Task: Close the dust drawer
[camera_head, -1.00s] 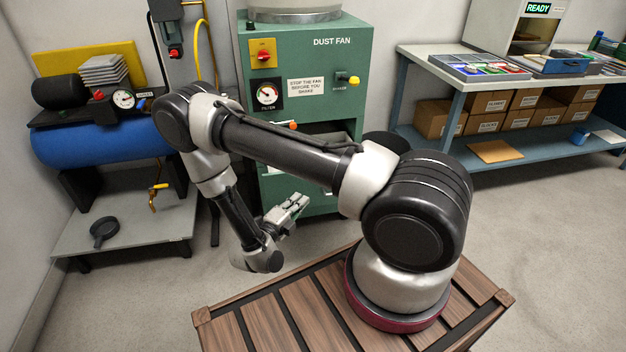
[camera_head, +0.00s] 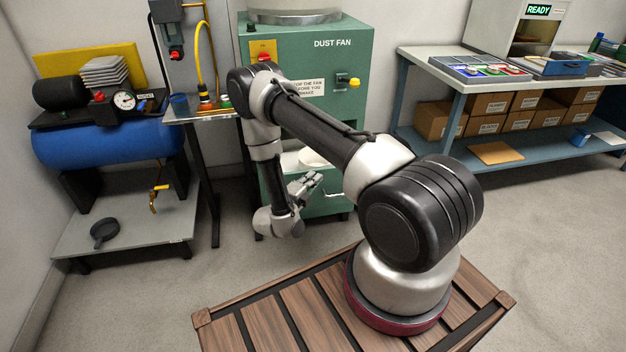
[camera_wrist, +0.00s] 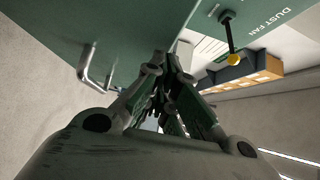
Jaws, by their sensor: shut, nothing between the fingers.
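The green dust fan cabinet (camera_head: 350,60) stands at the centre back in the head view. Its lower part, the dust drawer (camera_head: 325,208), shows beside my gripper, partly hidden by my arm; a pale area shows above it. A metal bar handle, seen at the left of the wrist view (camera_wrist: 88,68), is on a green face. My gripper (camera_head: 314,180) is shut and empty, in front of the drawer area in the head view. In the wrist view its fingertips (camera_wrist: 166,64) are together, to the right of the handle and apart from it. How far the drawer stands out is hard to tell.
A yellow-tipped shaker lever (camera_head: 354,82) sticks out from the cabinet. A blue compressor tank (camera_head: 105,145) stands on a low platform at left. A workbench (camera_head: 440,75) with boxes below stands at right. The floor between is clear.

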